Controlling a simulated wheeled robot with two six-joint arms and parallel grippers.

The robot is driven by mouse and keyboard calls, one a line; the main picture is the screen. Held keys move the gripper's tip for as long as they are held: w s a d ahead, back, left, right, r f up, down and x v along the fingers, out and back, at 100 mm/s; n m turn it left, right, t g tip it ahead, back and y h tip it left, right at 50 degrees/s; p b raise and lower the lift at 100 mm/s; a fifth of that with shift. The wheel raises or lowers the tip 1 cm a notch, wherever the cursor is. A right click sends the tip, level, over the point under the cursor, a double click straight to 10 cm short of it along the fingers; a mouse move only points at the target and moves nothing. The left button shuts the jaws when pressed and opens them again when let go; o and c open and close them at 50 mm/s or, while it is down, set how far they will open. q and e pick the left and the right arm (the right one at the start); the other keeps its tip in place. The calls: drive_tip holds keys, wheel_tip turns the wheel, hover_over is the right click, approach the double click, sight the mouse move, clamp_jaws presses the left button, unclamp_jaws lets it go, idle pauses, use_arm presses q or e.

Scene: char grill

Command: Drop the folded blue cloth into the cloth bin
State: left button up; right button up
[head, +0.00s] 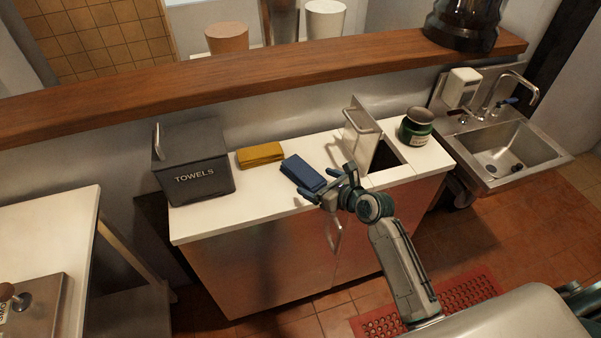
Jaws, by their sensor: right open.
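The folded blue cloth (302,173) lies flat on the white counter, left of my right gripper. A dark grey bin (195,165) marked "TOWELS" stands at the counter's left end. My left gripper is not in view.
A folded yellow cloth (260,155) lies between bin and blue cloth. Right of my gripper, a raised metal flap (361,140) stands beside a dark counter opening (388,157). A green jar (416,127) and a sink (503,150) are farther right. A wooden ledge (240,80) runs behind.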

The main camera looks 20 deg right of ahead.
sight(310, 177)
drive_tip(key=p+x, duration=0.1)
drive_tip(key=x, duration=0.4)
drive_tip(key=shift+w+d+p, duration=0.15)
drive_tip(key=shift+w+p, duration=0.05)
drive_tip(key=shift+p, duration=0.1)
drive_tip(key=shift+w+f, duration=0.15)
drive_tip(key=shift+w, duration=0.1)
drive_tip(key=shift+s, duration=0.1)
drive_tip(key=shift+c, duration=0.5)
drive_tip(key=c, duration=1)
